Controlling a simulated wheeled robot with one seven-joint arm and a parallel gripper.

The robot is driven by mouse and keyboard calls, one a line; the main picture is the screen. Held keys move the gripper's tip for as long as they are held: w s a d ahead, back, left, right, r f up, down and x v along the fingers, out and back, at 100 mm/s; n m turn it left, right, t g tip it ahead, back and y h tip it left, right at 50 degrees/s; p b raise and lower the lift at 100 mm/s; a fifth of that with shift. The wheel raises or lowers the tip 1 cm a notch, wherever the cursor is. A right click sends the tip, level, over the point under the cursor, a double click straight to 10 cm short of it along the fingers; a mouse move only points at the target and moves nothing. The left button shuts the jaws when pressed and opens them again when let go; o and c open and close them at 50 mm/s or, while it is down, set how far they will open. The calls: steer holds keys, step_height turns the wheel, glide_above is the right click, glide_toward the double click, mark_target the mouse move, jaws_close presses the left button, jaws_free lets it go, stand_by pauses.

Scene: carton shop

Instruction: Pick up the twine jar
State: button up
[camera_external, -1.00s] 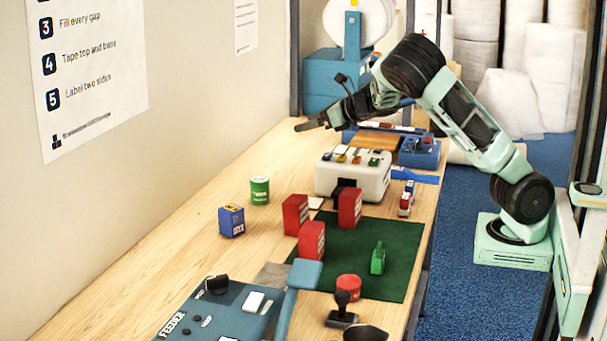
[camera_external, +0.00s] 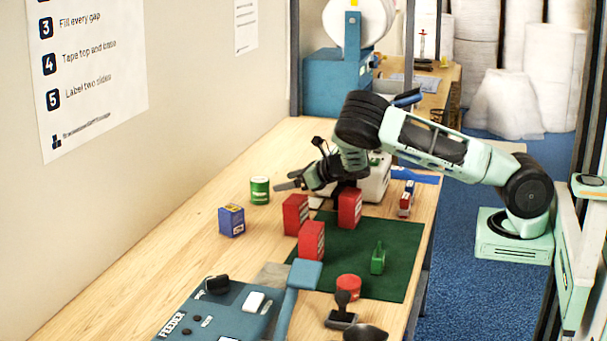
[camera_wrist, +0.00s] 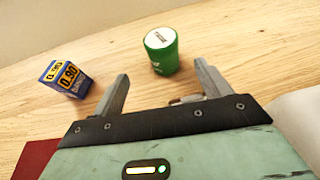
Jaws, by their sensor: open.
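The twine jar is a green jar (camera_external: 260,190) with a white lid, upright on the wooden bench left of my gripper in the external view. In the wrist view the jar (camera_wrist: 162,52) stands just beyond my fingertips, between their lines and nearer the right finger. My gripper (camera_external: 286,181) is open and empty, held low and pointing at the jar; its two fingers (camera_wrist: 160,83) show apart in the wrist view. The jar is not touched.
A blue box (camera_external: 231,220) stands left of the jar; it is also left in the wrist view (camera_wrist: 65,78). Red boxes (camera_external: 295,214) stand near a green mat (camera_external: 345,270). A white machine (camera_external: 374,182) is partly hidden behind my arm.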

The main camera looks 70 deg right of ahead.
mark_target(263, 185)
steer(key=p+x, duration=0.1)
steer(key=x, duration=0.4)
steer(key=shift+w, duration=0.15)
steer(key=p+x, duration=0.1)
steer(key=x, duration=0.2)
steer(key=shift+w+d+p, duration=0.35)
steer(key=shift+w, duration=0.05)
steer(key=shift+w+f, duration=0.35)
steer(key=shift+w, duration=0.25)
steer(key=c, duration=1.1)
